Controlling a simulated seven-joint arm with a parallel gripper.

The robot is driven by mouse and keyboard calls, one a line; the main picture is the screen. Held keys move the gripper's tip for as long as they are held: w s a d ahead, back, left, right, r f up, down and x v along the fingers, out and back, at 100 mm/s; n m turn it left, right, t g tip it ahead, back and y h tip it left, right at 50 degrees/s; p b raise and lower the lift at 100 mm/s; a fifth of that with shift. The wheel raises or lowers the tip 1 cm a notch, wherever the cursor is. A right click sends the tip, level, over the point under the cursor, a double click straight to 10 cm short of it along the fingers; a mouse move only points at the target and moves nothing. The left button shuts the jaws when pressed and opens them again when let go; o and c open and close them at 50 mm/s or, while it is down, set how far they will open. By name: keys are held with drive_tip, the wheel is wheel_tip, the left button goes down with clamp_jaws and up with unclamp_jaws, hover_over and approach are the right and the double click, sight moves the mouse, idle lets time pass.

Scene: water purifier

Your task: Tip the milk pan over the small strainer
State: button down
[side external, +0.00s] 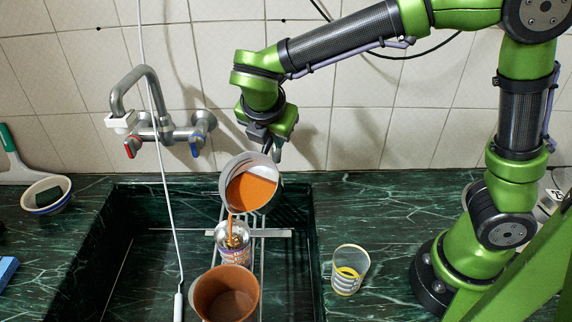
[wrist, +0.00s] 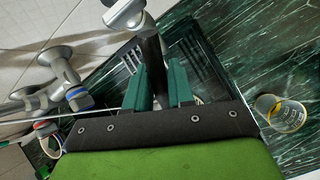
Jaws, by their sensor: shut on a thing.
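The milk pan (side external: 269,194) is tilted to the left over the sink, with orange-brown liquid (side external: 250,191) inside. A thin stream runs from its lip down into the small strainer (side external: 231,232), a metal-rimmed piece on top of a labelled can. The strainer's mesh is too small to make out. My gripper (side external: 272,148) is above the pan, at its back. In the wrist view my gripper (wrist: 158,90) is shut on a dark handle (wrist: 152,60) between its teal fingers; the pan's bowl is not clearly visible there.
A brown pot (side external: 225,296) stands in front of the can in the green marble sink (side external: 105,235). A glass with yellow markings (side external: 349,270) stands on the counter to the right. A faucet (side external: 140,95) and hanging white cord (side external: 165,190) are left of the pan.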

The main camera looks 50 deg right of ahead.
drive_tip(key=shift+s+a+r+h+p, duration=0.15)
drive_tip(key=shift+a+r+h+p, duration=0.15)
drive_tip(key=shift+a+r+p, duration=0.45)
idle(1.8)
drive_tip(key=d, duration=0.1)
drive_tip(key=d+y, duration=0.1)
drive_tip(key=w+d+f+y, duration=0.1)
drive_tip(key=d, duration=0.1)
drive_tip(key=shift+d, duration=0.1)
drive_tip(key=shift+f, duration=0.1)
drive_tip(key=shift+w+d+r+g+y+b, duration=0.15)
drive_tip(key=shift+d+r+g+y+b, duration=0.15)
drive_tip(key=shift+y+b, duration=0.15)
drive_tip(key=shift+w+d+r+m+g+y+b, duration=0.15)
drive_tip(key=shift+w+d+r+g+y+b, duration=0.1)
drive_tip(key=shift+d+r+y+b, duration=0.8)
drive_tip(key=shift+w+d+r+m+g+y+b, duration=0.15)
drive_tip(key=shift+w+d+r+g+y+b, duration=0.1)
drive_tip(key=shift+d+r+y+b, duration=0.7)
drive_tip(key=shift+a+r+h, duration=0.1)
drive_tip(key=shift+h, duration=0.15)
